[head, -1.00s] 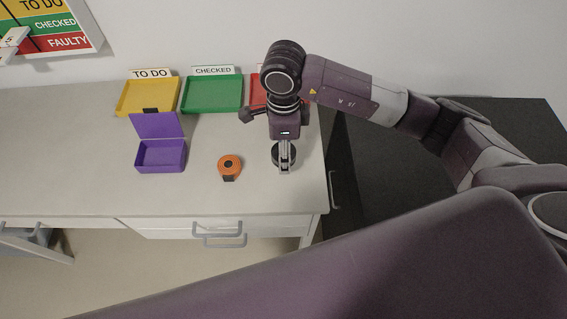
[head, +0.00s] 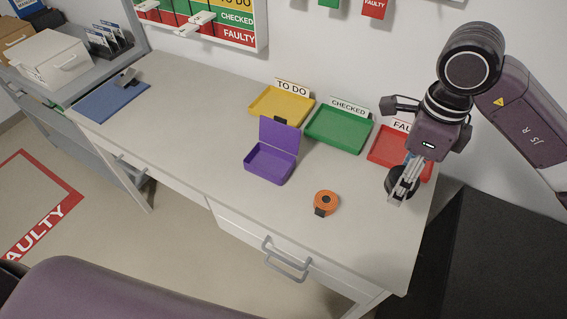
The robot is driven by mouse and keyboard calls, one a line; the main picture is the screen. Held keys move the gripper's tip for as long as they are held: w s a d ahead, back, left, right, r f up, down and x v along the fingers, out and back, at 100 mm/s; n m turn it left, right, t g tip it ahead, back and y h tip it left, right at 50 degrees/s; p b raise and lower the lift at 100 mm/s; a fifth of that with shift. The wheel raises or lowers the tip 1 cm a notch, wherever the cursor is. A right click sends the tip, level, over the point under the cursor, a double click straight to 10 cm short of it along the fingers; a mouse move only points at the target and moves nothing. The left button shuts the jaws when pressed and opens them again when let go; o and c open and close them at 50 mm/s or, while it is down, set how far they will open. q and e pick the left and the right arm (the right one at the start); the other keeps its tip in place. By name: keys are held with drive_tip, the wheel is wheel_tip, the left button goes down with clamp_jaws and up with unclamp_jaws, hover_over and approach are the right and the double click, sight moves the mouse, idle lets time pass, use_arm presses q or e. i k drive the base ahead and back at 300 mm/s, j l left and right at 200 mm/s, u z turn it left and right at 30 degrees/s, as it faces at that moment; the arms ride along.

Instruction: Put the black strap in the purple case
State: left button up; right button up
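The black strap (head: 389,184), a dark round coil, is at the right end of the desk, in front of the red tray. My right gripper (head: 397,198) points down at it, and its fingers overlap the coil and hide part of it. The finger gap and any contact with the desk cannot be made out. The purple case (head: 270,166) stands open at mid-desk, left of the strap, its lid (head: 278,138) raised at the back. Its inside looks empty. My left gripper is not in view.
An orange coil (head: 326,202) lies between case and strap. Yellow (head: 281,106), green (head: 338,131) and red (head: 388,152) trays line the back of the desk. A blue mat (head: 108,101) lies at the far left.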

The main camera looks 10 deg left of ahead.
sight(271, 167)
drive_tip(key=i+j+z, duration=0.2)
drive_tip(key=j, duration=0.55)
drive_tip(key=i+j+z, duration=0.2)
drive_tip(key=j, duration=0.55)
drive_tip(key=j+z, duration=0.2)
drive_tip(key=j, duration=0.55)
